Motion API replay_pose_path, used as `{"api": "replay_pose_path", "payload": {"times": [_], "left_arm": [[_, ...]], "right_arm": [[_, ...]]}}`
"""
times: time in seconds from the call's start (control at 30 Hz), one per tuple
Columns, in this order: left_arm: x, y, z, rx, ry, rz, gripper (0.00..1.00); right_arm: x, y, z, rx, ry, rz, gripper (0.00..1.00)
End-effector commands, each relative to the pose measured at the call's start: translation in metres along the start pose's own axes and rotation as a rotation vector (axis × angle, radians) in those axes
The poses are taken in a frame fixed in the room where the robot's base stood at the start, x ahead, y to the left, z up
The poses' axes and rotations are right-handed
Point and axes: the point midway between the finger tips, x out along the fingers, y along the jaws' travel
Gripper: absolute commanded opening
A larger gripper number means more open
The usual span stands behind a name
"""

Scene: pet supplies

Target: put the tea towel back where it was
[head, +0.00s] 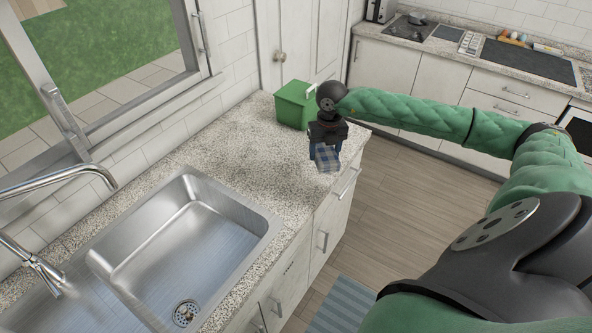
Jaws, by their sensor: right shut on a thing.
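A blue checked tea towel (326,158) hangs from my right gripper (324,146) near the front edge of the speckled counter. My right gripper points down and is shut on the towel. I cannot tell whether the towel touches the counter. My right arm reaches in from the right side of the head view. My left gripper is not in view.
A green bin (294,105) stands on the counter just behind the gripper. A steel sink (185,240) and tap (60,180) are at the left. The counter (225,150) between sink and bin is clear. A striped mat (340,303) lies on the floor.

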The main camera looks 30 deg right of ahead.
Motion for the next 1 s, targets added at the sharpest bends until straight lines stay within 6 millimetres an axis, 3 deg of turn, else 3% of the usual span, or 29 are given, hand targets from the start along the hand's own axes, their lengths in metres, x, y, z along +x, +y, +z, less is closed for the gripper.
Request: {"api": "replay_pose_path", "payload": {"times": [0.17, 0.47, 0.8, 1.0], "left_arm": [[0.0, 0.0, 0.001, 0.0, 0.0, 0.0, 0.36], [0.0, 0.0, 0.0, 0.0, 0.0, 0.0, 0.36], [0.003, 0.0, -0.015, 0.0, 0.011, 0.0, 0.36], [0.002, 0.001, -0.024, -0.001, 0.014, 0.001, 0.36]], "right_arm": [[0.003, 0.005, 0.005, -0.001, -0.002, -0.03, 0.43], [0.029, 0.035, 0.034, -0.001, -0.002, -0.028, 0.43], [0.064, 0.073, 0.07, -0.001, -0.002, -0.029, 0.43], [0.072, 0.082, 0.08, 0.0, -0.001, -0.03, 0.43]]}}
